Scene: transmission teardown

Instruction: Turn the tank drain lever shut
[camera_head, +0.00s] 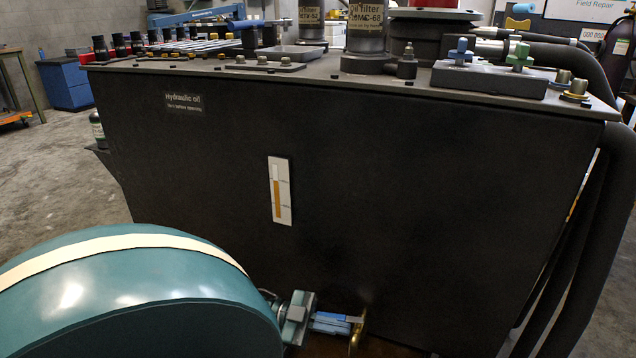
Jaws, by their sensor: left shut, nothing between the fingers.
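The dark hydraulic oil tank (380,200) fills the middle of the head view. A brass-coloured piece, which looks like the drain lever (356,336), shows low on the tank's front at the bottom of the picture. My left gripper (350,324) points right, with its blue fingers shut and empty. Its fingertips are right beside the brass piece. I cannot tell whether they touch it. The valve body and the lever's lower part are hidden or out of the picture. My right gripper is not in view.
A sight gauge (280,191) with an amber column is on the tank's front. Oil filters (366,28) and a block with blue and green handles (488,80) stand on the tank top. Thick black hoses (590,215) run down the right side. A blue cabinet (66,84) stands back left.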

